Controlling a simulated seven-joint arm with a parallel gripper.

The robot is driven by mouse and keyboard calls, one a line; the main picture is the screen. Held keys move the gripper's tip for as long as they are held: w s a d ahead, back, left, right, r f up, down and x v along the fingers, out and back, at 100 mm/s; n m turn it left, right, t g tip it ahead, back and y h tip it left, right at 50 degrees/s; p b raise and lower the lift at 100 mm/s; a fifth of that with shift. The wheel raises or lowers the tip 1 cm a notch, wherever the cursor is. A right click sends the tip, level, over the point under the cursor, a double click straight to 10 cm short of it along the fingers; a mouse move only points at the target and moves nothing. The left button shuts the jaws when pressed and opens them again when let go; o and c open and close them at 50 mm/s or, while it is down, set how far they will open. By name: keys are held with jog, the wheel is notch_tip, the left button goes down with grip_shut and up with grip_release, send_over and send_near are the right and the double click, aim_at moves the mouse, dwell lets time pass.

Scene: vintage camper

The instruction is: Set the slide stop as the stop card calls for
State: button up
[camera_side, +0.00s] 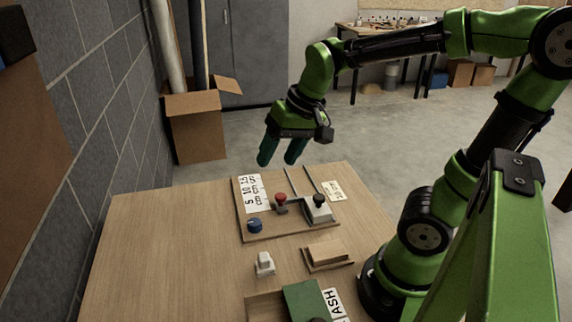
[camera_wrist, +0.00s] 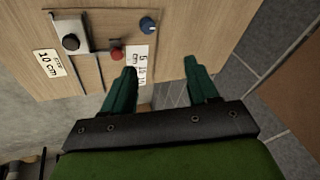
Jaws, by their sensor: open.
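A wooden board (camera_side: 265,228) on the table carries the slide stop. A red knob (camera_side: 281,197) on a dark slide piece sits beside a scale card (camera_side: 252,194) marked 5, 10 and 15 cm, near its 5 end; the exact setting is unclear. A pale block (camera_side: 318,211) with a black knob (camera_wrist: 71,42) stands across from the red knob (camera_wrist: 116,53), against a rail. The stop card (camera_wrist: 47,63) reads 10 cm. A blue knob (camera_side: 255,226) sits at the board's near left corner. My gripper (camera_side: 279,158) is open and empty above the board's far end, apart from the knobs.
A small white switch-like piece (camera_side: 264,264), a wooden block on a tray (camera_side: 328,254) and a green-topped box (camera_side: 304,300) stand nearer the camera. The table's left part (camera_side: 160,250) is clear. A grey block wall (camera_side: 90,110) runs along the left.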

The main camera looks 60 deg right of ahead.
aim_at(281, 196)
jog(key=shift+w+d+f+m+g+h, duration=0.9)
jog(key=shift+w+d+m+g, duration=1.2)
jog(key=shift+d, duration=2.45)
jog(key=shift+n, duration=0.4)
jog(key=f, duration=0.5)
jog(key=w+f, duration=0.1)
jog(key=f, duration=1)
jog(key=shift+w+f, duration=0.15)
grip_shut()
